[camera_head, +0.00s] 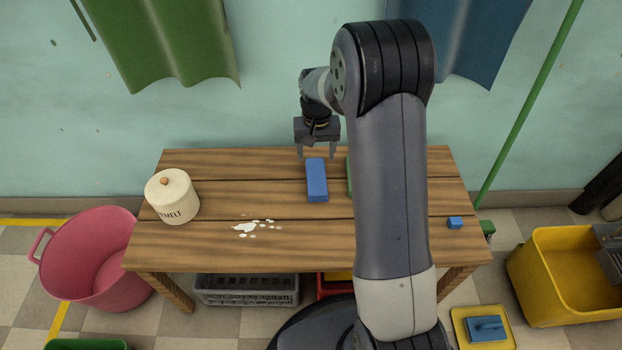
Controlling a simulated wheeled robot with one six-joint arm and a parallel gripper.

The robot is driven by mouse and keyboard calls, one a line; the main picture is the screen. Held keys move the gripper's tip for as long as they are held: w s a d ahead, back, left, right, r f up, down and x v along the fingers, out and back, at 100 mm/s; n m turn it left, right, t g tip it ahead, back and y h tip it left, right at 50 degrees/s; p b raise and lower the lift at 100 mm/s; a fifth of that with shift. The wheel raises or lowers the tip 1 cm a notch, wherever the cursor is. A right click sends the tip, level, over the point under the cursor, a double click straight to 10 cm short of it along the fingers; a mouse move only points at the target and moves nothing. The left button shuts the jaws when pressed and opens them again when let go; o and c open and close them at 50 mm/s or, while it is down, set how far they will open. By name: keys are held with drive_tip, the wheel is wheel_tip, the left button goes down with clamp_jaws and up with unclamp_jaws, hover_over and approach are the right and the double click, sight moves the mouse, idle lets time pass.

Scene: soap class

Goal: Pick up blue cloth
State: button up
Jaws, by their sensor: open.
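A blue cloth (487,42) hangs on the wall at the upper right, partly hidden behind my arm. A blue block-shaped piece (316,183) lies on the wooden table (200,248), near the middle; I cannot tell whether it is a folded cloth or a sponge. My gripper (316,151) points down at the table's back edge, just behind the blue piece in the picture. It is open, with nothing seen between its fingers. I cannot tell its height above the table.
A cream lidded jar (172,198) and a white spill (247,227) are on the table. A green object (349,176) is mostly hidden by my arm. A small blue cube (455,223) sits at the right. A pink tub (95,262) and yellow bucket (560,280) stand on the floor.

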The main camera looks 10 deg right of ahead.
sight(317, 175)
drive_tip(key=shift+o, duration=1.3)
drive_tip(key=f, duration=0.3)
drive_tip(key=f+b, duration=0.1)
drive_tip(key=shift+w+f, duration=0.2)
drive_tip(key=shift+w, duration=0.1)
drive_tip(key=shift+d+f+b, duration=0.2)
drive_tip(key=shift+f+b, duration=1.15)
drive_tip(key=shift+f, duration=1.4)
drive_tip(key=shift+c, duration=0.2)
drive_tip(key=shift+r, duration=0.1)
drive_tip(key=c, duration=1)
wheel_tip(317, 175, up, 10)
drive_tip(key=p, duration=0.3)
drive_tip(key=shift+p, duration=0.35)
